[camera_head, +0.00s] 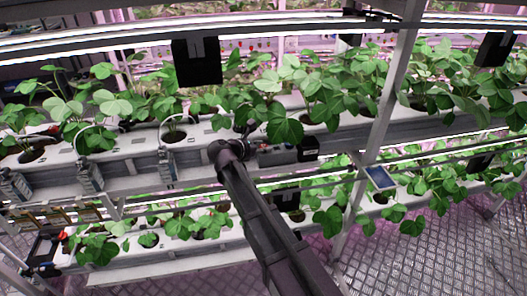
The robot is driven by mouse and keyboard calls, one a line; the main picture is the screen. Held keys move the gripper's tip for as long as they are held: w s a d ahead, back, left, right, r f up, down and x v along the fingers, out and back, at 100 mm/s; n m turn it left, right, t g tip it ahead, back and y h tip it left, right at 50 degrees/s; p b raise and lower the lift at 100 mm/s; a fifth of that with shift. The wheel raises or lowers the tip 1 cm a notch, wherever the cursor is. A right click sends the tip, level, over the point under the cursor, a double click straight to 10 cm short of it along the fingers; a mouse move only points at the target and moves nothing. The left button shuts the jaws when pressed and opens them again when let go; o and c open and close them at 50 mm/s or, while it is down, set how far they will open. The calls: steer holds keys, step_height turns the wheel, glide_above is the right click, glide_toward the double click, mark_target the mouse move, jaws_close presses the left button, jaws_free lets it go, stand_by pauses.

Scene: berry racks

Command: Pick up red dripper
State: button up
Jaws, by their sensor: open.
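My arm reaches up from the bottom to the upper white trough, and its end turns right there. What looks like my gripper (307,148) is the small dark part at that end, in front of the trough and just below the leaves. Its fingers are too small to make out, and nothing is seen held in it. I cannot pick out the red dripper with certainty. A small red spot (62,236) shows at the lower left end of the lower trough, well away from my gripper.
The upper trough (110,166) and lower trough (170,258) carry leafy strawberry plants. A slanted metal post (385,125) stands to the right of my arm, with a blue-white tag (380,178) on it. Black panels (197,62) hang above. The patterned metal floor (440,245) is clear at lower right.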

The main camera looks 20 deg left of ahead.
mark_target(264, 146)
steer(key=shift+w+d+f, duration=0.15)
steer(key=shift+w+d, duration=0.05)
steer(key=shift+w, duration=0.15)
stand_by(0.3)
steer(key=c, duration=0.5)
step_height(264, 146, up, 2)
steer(key=shift+r+p, duration=0.15)
steer(key=shift+p, duration=0.95)
steer(key=shift+r+p, duration=0.8)
steer(key=s, duration=1)
steer(key=s+a+r+p, duration=0.1)
steer(key=s, duration=0.5)
steer(key=shift+w+d, duration=0.1)
